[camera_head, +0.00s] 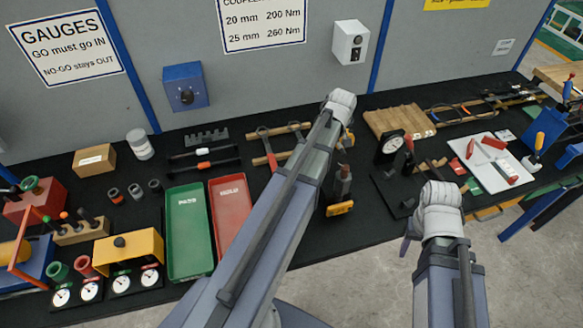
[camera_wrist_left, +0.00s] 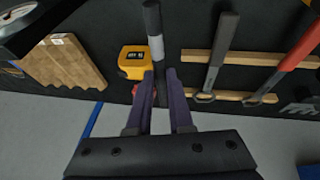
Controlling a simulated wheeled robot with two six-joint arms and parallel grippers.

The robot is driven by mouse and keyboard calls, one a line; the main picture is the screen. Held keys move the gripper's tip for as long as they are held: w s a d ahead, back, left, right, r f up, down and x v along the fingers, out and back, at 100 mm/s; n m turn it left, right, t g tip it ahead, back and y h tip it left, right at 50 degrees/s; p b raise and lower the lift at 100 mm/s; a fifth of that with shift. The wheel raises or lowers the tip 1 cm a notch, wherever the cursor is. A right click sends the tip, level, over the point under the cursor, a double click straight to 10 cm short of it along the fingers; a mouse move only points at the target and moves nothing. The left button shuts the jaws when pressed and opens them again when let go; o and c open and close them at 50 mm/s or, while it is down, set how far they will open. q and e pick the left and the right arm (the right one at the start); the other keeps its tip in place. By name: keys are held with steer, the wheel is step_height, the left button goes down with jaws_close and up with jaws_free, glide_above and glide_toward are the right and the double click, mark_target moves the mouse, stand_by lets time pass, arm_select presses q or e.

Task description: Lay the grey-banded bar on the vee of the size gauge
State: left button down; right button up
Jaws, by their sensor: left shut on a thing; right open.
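In the head view my left arm largely hides that gripper. I cannot tell whether the bar touches the bench. A dial gauge (camera_head: 388,146) on a dark stand, which looks like the size gauge, is to the right of my left gripper. Its vee is not clear. My right gripper (camera_head: 408,244) is open, low beside its wrist at the bench's front edge, and partly hidden.
A yellow tape measure (camera_head: 340,208) lies close to the held bar. A wooden board (camera_head: 400,120) lies behind the dial gauge, and a white board (camera_head: 495,160) to the right.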

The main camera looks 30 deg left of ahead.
arm_select(q)
steer(key=shift+a, duration=0.2)
step_height(320, 180, down, 6)
steer(key=b, duration=0.6)
steer(key=shift+f, duration=0.15)
steer(key=shift+f, duration=0.1)
step_height(320, 180, down, 4)
steer(key=b, duration=0.4)
steer(key=shift+r, duration=0.25)
steer(key=shift+f, duration=0.15)
steer(key=c, duration=1.1)
jaws_free()
steer(key=shift+s, duration=0.1)
